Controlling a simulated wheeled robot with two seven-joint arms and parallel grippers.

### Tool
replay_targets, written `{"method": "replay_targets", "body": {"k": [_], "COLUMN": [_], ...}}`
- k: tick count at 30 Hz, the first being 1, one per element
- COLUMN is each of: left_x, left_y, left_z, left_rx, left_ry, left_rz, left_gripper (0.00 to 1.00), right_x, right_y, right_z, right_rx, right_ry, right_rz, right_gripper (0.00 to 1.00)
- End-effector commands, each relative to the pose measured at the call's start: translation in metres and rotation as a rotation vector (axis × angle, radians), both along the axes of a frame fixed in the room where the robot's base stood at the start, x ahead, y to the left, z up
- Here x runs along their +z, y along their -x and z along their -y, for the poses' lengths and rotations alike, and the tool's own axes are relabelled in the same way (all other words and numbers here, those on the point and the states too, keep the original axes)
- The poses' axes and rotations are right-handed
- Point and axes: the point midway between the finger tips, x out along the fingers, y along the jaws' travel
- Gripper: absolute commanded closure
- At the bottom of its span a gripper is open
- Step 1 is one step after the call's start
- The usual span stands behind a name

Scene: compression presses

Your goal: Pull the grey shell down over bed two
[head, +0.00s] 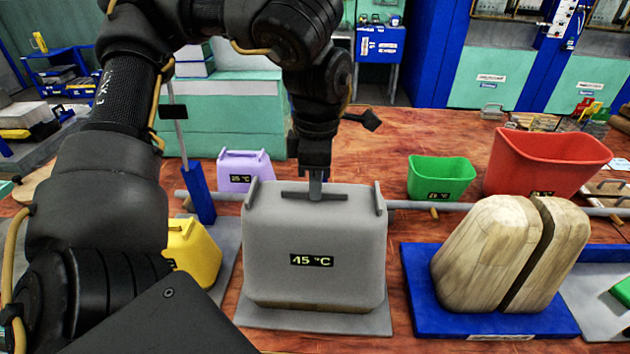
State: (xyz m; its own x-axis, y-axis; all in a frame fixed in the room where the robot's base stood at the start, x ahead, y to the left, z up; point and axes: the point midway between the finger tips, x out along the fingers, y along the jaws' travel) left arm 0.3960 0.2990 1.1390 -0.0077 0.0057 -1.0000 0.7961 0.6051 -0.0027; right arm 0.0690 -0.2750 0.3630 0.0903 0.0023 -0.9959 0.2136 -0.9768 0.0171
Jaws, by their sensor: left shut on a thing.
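The grey shell (314,245), marked 45 °C, is upright in the middle of the head view. The shell covers most of a wooden form, whose lower edge (318,307) shows as a thin strip under the rim. A grey base plate (316,321) lies beneath. To the right, a split wooden form (485,255) stands uncovered on a blue base plate (422,313). I cannot read which bed is two. My right gripper is not in view.
A yellow shell (196,252) stands left, partly behind my arm. A purple shell (245,172), a green bin-like shell (440,178) and a large red one (545,160) are farther back. A grey rail (440,206) runs behind the forms. A blue post (199,195) stands left.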

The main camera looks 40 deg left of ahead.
Motion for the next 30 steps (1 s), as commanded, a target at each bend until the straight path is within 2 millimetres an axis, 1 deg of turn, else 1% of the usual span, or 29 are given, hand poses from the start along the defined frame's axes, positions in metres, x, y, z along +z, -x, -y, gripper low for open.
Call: {"method": "replay_targets", "body": {"k": [24,25,30], "left_x": [-0.012,-0.011,-0.011], "left_y": [0.0,0.0,0.0], "left_z": [0.0,0.0,0.0], "left_rx": [0.0,0.0,0.0], "left_ry": [0.0,0.001,0.0], "left_rz": [0.0,0.001,0.0], "left_gripper": [1.0,0.89,0.68], "right_x": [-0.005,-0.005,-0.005], "right_y": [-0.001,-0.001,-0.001], "right_z": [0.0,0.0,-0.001], "right_rx": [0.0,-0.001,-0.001], "right_ry": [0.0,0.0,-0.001], "right_rz": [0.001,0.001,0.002], "right_gripper": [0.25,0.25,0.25]}}
